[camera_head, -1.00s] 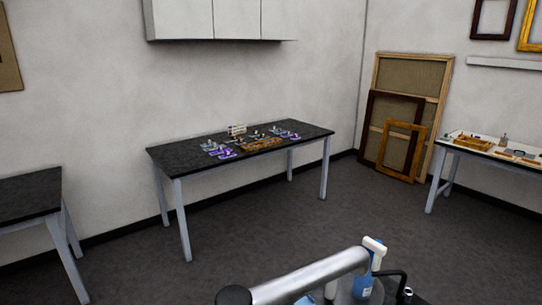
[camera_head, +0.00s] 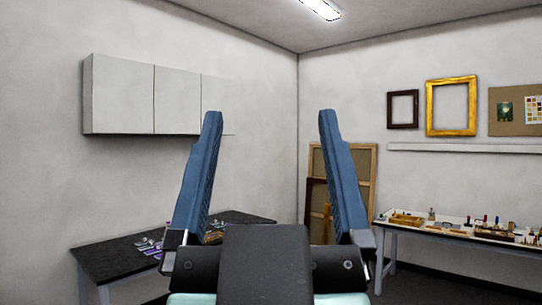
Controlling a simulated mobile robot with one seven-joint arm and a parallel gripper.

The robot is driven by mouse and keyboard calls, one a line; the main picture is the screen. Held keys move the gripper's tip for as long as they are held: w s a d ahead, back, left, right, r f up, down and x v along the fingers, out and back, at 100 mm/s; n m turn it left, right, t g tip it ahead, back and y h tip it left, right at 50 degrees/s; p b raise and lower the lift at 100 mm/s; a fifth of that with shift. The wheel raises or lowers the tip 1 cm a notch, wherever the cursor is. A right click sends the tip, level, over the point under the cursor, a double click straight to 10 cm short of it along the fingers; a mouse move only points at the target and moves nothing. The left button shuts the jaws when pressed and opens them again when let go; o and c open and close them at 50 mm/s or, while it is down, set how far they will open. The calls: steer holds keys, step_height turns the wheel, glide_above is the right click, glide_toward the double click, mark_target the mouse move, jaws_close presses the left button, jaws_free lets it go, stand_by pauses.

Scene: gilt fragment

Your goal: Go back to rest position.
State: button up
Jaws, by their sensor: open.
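My gripper (camera_head: 266,114) stands upright in the middle of the head view, close to the camera. Its two blue fingers are spread wide apart, with nothing between them but the wall and the room's corner behind. The gripper's dark body covers the right part of the dark table and part of the floor.
A dark-topped table (camera_head: 110,262) with small items stands at the left wall, under white wall cabinets (camera_head: 125,95). Frames and panels (camera_head: 358,165) lean in the corner. A white-topped table (camera_head: 440,236) with trays and tools stands at the right. A dark frame (camera_head: 403,109) and a gilt frame (camera_head: 451,106) hang above it.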

steer(key=shift+s+r, duration=0.25)
step_height(320, 180, down, 10)
steer(key=b, duration=0.9)
steer(key=shift+r, duration=0.25)
steer(key=shift+a, duration=0.1)
